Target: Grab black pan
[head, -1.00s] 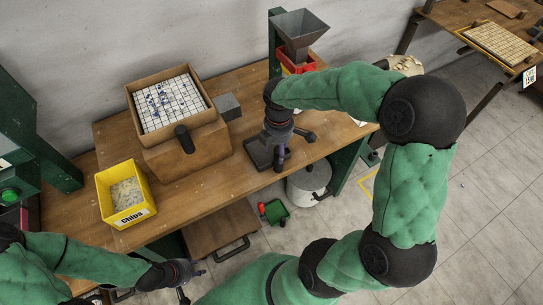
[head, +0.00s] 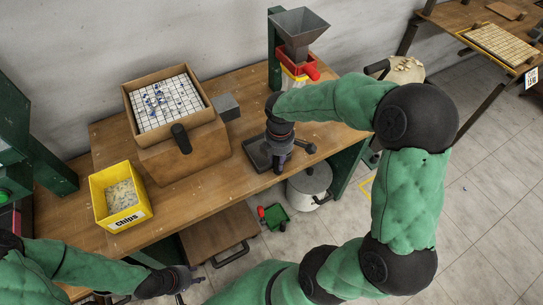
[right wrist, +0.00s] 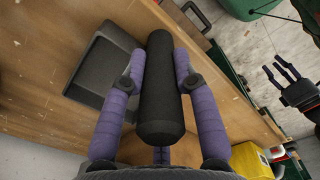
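The black pan (head: 257,153) lies on the wooden table near its front edge, and its flat dark tray shows in the right wrist view (right wrist: 103,68). Its thick black handle (right wrist: 160,95) points back toward my palm. My right gripper (head: 292,153) is over the pan. In the right wrist view its purple fingers (right wrist: 160,62) stand apart on both sides of the handle. I cannot tell whether they touch it. My left gripper (head: 193,282) is low in front of the table, empty, its fingers spread; it also shows in the right wrist view (right wrist: 283,76).
A yellow chips bin (head: 135,212) and a wooden box (head: 187,158) with a mosaic sheet stand left on the table. A grey funnel (head: 300,27) over a red container (head: 296,66) stands behind right. A lidded pot (head: 309,180) is on the floor.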

